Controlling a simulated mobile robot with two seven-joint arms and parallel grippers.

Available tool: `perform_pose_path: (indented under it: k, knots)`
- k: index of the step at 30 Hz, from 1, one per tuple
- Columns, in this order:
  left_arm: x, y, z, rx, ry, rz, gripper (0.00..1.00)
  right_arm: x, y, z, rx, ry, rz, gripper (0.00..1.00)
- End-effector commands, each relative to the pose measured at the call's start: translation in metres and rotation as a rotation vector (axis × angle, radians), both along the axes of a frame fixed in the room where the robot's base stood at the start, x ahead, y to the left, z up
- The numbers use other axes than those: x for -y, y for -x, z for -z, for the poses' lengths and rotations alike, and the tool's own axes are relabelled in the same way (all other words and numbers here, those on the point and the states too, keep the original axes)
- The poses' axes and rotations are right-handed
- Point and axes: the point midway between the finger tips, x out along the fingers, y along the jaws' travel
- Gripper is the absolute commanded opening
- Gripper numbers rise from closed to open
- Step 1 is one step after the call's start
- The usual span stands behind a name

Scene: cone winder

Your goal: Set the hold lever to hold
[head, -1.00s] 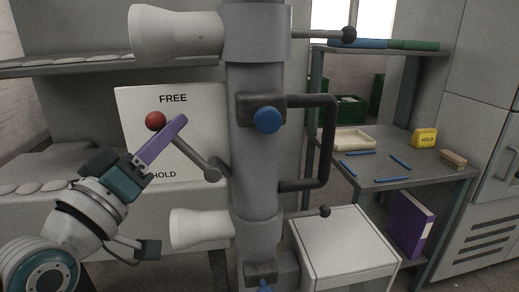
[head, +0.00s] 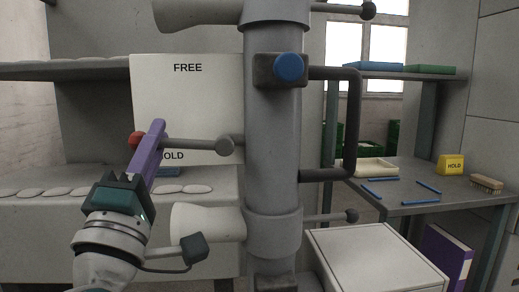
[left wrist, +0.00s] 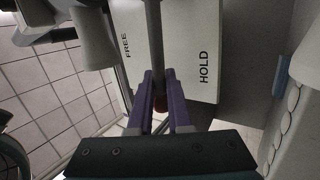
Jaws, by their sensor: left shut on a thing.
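The hold lever (head: 190,144) is a grey rod with a red knob (head: 135,141) at its left end and a round pivot at its right end. It lies about level, just above the HOLD word, in front of a white plate (head: 190,100) with FREE printed higher up. My left gripper (head: 157,126) has purple fingers, shut on the lever close to the knob. In the left wrist view, the fingers sit on both sides of the rod (left wrist: 153,35), and the red knob (left wrist: 161,104) shows between them. The right gripper is not in view.
A thick grey column (head: 272,130) with a blue knob (head: 288,66) and a bent dark handle (head: 352,120) stands right of the lever. White cones (head: 205,222) stick out below and above. A side table (head: 415,205) holds a yellow HOLD block (head: 451,165) and several blue sticks.

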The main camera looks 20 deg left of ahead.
Motion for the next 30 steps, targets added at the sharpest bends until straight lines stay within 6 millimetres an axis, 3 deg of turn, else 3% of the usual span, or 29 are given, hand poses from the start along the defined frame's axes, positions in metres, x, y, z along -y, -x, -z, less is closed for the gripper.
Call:
perform_pose_path:
  k: [6, 22, 23, 30]
  knots:
    - [0.0007, -0.0004, 0.0082, 0.033, 0.058, 0.003, 0.00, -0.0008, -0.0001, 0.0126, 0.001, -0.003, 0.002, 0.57]
    - [0.0007, -0.0007, 0.0097, 0.039, 0.077, 0.004, 0.00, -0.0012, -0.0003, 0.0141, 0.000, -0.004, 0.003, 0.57]
    - [0.0007, -0.0007, 0.0098, 0.039, 0.077, 0.004, 0.19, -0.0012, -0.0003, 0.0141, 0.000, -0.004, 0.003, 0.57]
    - [0.0004, -0.0005, 0.0093, 0.040, 0.075, 0.002, 0.46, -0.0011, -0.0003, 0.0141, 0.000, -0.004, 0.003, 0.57]
